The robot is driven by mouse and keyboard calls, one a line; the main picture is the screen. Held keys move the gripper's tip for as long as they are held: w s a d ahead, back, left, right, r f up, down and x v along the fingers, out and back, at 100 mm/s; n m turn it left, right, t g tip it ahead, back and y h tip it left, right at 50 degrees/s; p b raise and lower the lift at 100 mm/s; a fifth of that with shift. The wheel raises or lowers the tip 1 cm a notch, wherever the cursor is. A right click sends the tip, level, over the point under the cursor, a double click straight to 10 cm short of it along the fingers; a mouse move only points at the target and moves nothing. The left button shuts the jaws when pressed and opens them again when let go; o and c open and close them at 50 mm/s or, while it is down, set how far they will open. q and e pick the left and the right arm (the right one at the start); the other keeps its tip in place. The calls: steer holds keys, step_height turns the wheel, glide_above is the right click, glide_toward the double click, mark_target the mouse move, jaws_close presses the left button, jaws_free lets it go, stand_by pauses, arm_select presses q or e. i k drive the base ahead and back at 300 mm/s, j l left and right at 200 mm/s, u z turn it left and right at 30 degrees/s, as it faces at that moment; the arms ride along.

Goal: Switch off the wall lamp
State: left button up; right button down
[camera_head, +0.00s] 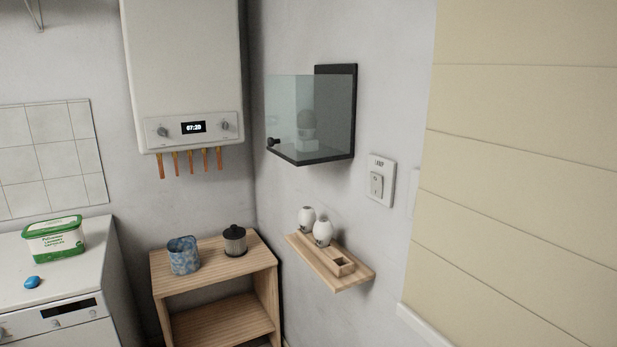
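A white wall plate (380,181) marked with small lettering, which seems to read "LAMP", is on the wall right of centre. It carries a small grey rocker switch (376,184); which way the rocker is tipped is too small to tell. A glass-fronted box with a black frame (336,115) is on the wall to the left of the plate, with a pale rounded object (307,133) dimly visible inside. I cannot tell whether that object is the lamp or whether it is lit. Neither of my grippers is in view.
A wooden wall shelf (350,281) with two white vessels (322,232) and a small wooden tray (341,264) juts out below the switch. A wooden stand (212,283) holds a blue cup (183,255) and dark jar (235,241). A boiler (186,60) hangs left.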

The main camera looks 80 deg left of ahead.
mark_target(377, 185)
steer(key=u, duration=2.25)
steer(key=i+l+z, duration=0.25)
steer(key=k+l, duration=0.05)
steer(key=l, duration=0.05)
